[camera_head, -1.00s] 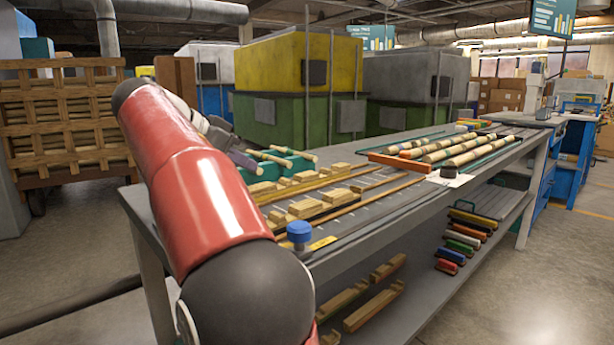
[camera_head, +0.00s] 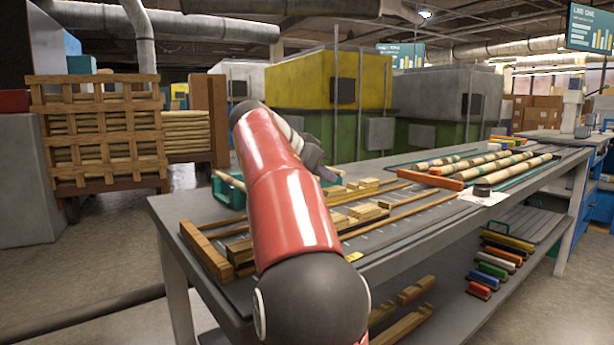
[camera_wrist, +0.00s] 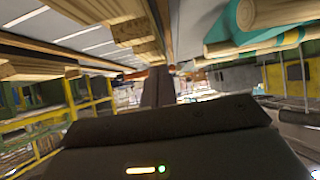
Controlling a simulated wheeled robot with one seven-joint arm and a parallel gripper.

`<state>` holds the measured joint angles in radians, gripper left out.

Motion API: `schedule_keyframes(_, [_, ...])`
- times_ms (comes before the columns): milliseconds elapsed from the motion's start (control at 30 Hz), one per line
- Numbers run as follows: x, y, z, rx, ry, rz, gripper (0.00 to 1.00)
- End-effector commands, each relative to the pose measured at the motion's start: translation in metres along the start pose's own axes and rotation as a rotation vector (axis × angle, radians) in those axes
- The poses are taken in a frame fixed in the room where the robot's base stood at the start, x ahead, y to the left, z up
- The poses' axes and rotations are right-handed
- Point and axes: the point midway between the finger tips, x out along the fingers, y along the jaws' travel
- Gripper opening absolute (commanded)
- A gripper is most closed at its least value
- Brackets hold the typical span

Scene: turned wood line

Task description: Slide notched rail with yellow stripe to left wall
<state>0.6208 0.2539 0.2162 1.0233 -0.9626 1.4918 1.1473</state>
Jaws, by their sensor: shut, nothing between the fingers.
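Several notched wooden rails lie in lanes on the grey bench; one (camera_head: 360,215) is right of my arm and another (camera_head: 350,190) is farther back. More notched wood (camera_head: 238,252) lies left of my arm, partly hidden by it. I cannot make out a yellow stripe on any rail. A wooden end wall (camera_head: 205,250) stands at the left end of the lanes. My gripper (camera_head: 329,174) is shut and empty above the back of the bench, apart from the rails as far as I can tell. Its fingers (camera_wrist: 158,86) are together in the wrist view, with notched wood (camera_wrist: 110,22) nearby.
A green holder (camera_head: 228,192) with dowels sits at the back edge. An orange bar (camera_head: 432,181), striped spindles (camera_head: 490,165) and a dark puck (camera_head: 482,190) are to the right. The lower shelf holds coloured blocks (camera_head: 492,270).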

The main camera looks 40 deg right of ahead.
Motion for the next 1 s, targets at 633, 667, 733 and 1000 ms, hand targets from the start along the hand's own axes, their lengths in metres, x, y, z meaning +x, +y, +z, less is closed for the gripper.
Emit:
schedule_keyframes(633, [0.001, -0.001, 0.025, -0.009, -0.011, 0.004, 0.0])
schedule_keyframes(667, [-0.004, -0.002, 0.028, -0.011, -0.01, 0.002, 0.0])
schedule_keyframes(733, [-0.018, -0.003, 0.039, -0.014, -0.01, 0.0, 0.0])
schedule_keyframes(1000, [-0.071, -0.003, 0.074, -0.015, -0.01, -0.002, 0.0])
